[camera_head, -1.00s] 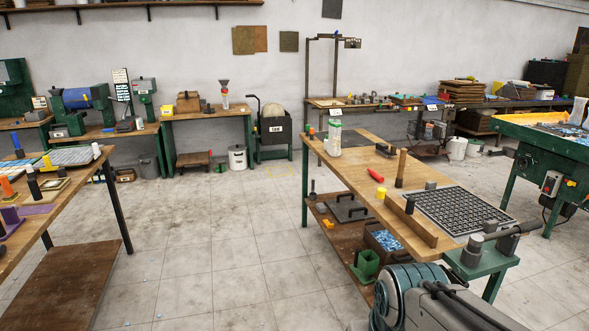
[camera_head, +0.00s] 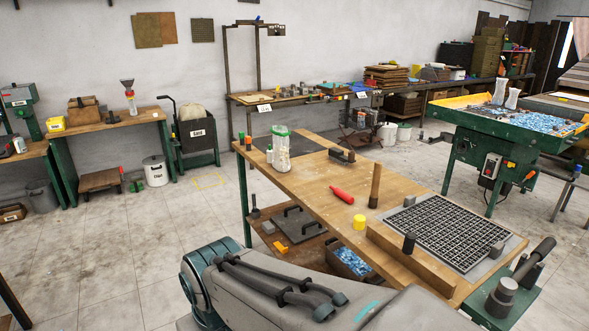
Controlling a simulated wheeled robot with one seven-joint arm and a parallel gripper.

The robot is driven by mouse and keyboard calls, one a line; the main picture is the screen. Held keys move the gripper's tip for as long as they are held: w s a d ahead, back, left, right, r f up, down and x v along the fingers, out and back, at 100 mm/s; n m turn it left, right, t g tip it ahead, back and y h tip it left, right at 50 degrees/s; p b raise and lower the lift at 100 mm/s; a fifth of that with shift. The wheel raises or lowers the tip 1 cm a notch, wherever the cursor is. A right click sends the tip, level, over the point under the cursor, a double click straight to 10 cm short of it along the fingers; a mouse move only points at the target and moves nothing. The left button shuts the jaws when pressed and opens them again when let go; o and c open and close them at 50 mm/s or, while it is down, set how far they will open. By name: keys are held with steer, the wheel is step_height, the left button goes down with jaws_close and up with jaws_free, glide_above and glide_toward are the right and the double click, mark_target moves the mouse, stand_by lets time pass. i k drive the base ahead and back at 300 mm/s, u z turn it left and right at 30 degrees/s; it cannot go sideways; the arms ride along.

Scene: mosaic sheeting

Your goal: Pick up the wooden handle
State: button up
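A brown wooden handle (camera_head: 376,186) stands upright on the wooden workbench (camera_head: 312,184), behind a long wooden block and left of the black grid. My arm crosses the bottom of the view in front of the bench. My gripper is out of view, so its state does not show.
Near the handle lie a red tool (camera_head: 342,195), a yellow cylinder (camera_head: 359,221), the long wooden block (camera_head: 408,258) and the black grid (camera_head: 447,233). A clear jar (camera_head: 281,150) stands at the far end. Open floor lies left of the bench.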

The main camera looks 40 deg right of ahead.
mark_target(378, 164)
steer(key=z, duration=0.2)
steer(key=i, duration=1.55)
steer(key=z, duration=1.7)
steer(key=i, duration=0.95)
steer(key=z, duration=0.85)
